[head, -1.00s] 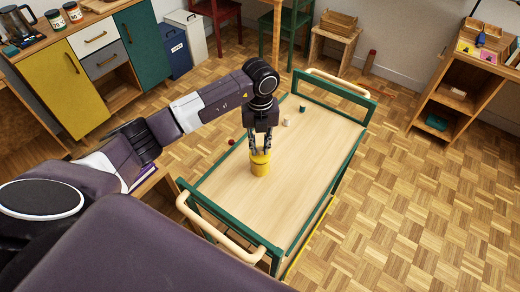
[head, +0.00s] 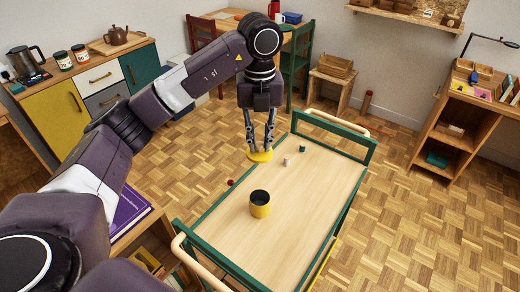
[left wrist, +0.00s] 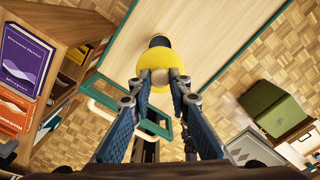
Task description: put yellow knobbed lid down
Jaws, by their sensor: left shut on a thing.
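The yellow knobbed lid (head: 260,156) is a round disc held in the air by my left gripper (head: 260,143). In the left wrist view the lid (left wrist: 158,62) shows just past the fingertips, which are closed on its pale knob. A yellow canister (head: 260,210) with a dark open top stands upright on the cart's wooden top (head: 300,210). In the head view the lid is up and behind the canister, apart from it. In the left wrist view the lid hides most of the canister. My right gripper is not in view.
A small white thing (head: 287,162) and a small dark green thing (head: 303,149) stand on the cart's far part. A red ball-like thing (head: 231,182) shows by the cart's left edge. Green end rails (head: 335,131) bound the cart. Its right half is clear.

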